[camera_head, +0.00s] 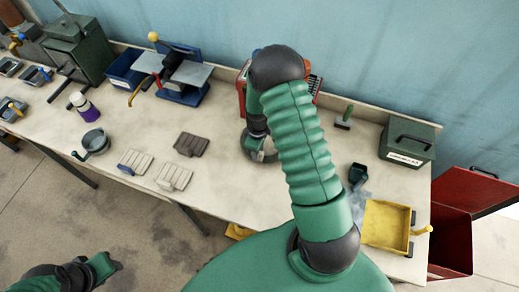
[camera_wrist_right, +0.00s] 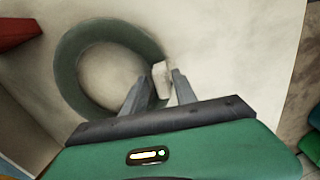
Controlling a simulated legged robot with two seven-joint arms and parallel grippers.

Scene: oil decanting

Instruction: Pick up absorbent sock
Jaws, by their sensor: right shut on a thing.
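The absorbent sock appears to be the grey-green ring (camera_wrist_right: 68,78) lying on the pale bench top in the right wrist view. Its edge also shows beside my right forearm in the head view (camera_head: 246,150). My right gripper (camera_wrist_right: 158,86) is at the ring's right side, with its two fingers closed around a section that bears a small white piece (camera_wrist_right: 161,76). The ring still appears to lie flat on the bench. In the head view my right arm hides most of this grip. My left arm shows at the lower left, its fingers unclear.
A red device (camera_head: 240,95) stands behind the ring. Grey pads (camera_head: 191,144) lie left of it, near a round grey pan (camera_head: 94,141). Bench between pads and ring is clear.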

